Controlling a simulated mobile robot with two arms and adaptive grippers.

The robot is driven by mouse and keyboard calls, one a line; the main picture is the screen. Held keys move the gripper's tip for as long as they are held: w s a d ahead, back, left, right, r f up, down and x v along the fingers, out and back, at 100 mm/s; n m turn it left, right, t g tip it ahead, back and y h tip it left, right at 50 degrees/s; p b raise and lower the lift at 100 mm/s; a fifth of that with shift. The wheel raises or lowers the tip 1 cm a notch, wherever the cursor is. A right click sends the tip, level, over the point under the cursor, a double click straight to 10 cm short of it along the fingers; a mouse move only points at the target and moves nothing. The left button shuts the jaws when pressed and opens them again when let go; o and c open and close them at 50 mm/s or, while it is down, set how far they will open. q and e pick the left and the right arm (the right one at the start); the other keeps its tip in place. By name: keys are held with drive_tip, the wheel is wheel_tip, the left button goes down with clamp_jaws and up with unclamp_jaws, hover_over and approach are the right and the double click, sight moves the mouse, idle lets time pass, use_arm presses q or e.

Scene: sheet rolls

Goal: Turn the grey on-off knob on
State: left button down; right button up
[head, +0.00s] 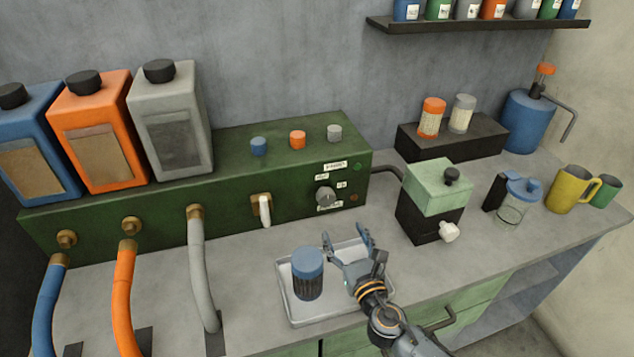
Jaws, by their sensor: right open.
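The grey on-off knob (325,197) sits on the front face of the green machine (260,160), near its right end, with small white labels around it. A green light and a reddish one show to its right. My right gripper (346,238) is open and empty, over the tray in front of the knob and below it in the picture. Its fingers are apart from the knob. The knob's exact setting is too small to read. My left gripper is not in view.
A tray (290,309) with a blue-lidded jar (308,272) lies under my right gripper. A white-handled tap (264,209) is left of the knob. A green and black box (432,203) stands to the right. Hoses hang at the left.

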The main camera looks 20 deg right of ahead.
sight(328, 201)
drive_tip(key=shift+w+a+r+n, duration=0.1)
drive_tip(key=shift+w+a+n, duration=0.1)
drive_tip(key=shift+n, duration=0.2)
drive_tip(key=w, duration=0.8)
drive_tip(key=shift+a+r, duration=0.1)
drive_tip(key=shift+r, duration=0.1)
drive_tip(key=w, duration=0.3)
drive_tip(key=shift+w, duration=0.85)
drive_tip(key=c, duration=1.2)
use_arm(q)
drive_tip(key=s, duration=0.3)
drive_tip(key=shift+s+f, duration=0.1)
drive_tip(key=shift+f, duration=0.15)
